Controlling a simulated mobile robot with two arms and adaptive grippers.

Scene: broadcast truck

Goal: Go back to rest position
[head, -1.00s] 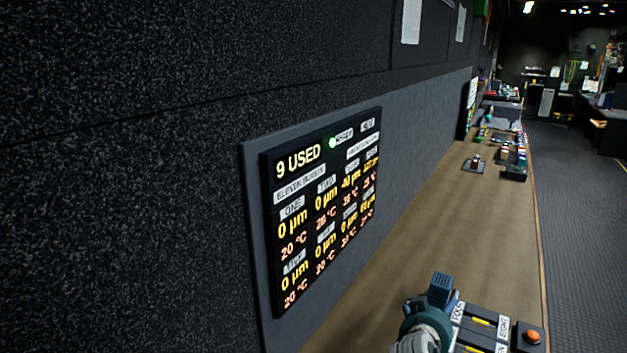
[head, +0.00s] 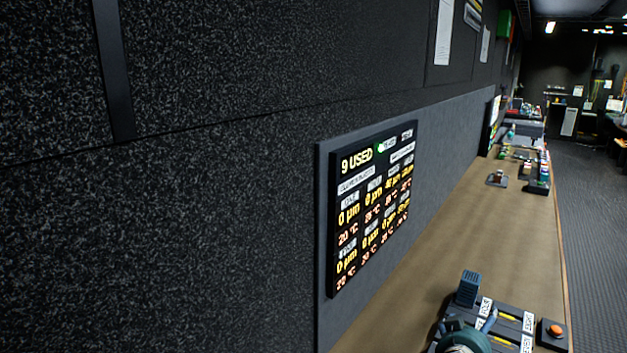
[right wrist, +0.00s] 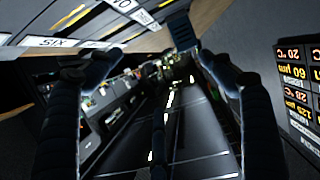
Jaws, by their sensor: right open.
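My right gripper (head: 466,336) is at the bottom edge of the head view, mostly cut off, over the near end of the bench. In the right wrist view its two dark fingers (right wrist: 160,62) are spread apart with nothing between them. A blue ridged block (head: 468,288) stands just beyond it beside a labelled fixture (head: 512,318). The block also shows in the right wrist view (right wrist: 182,30), past the fingertips. My left gripper is in neither view.
A lit display panel (head: 375,205) reading "9 USED" is on the wall left of the brown bench (head: 450,215). An orange button (head: 555,331) is right of the fixture. Small items stand farther along the bench. The floor (head: 600,230) at right is clear.

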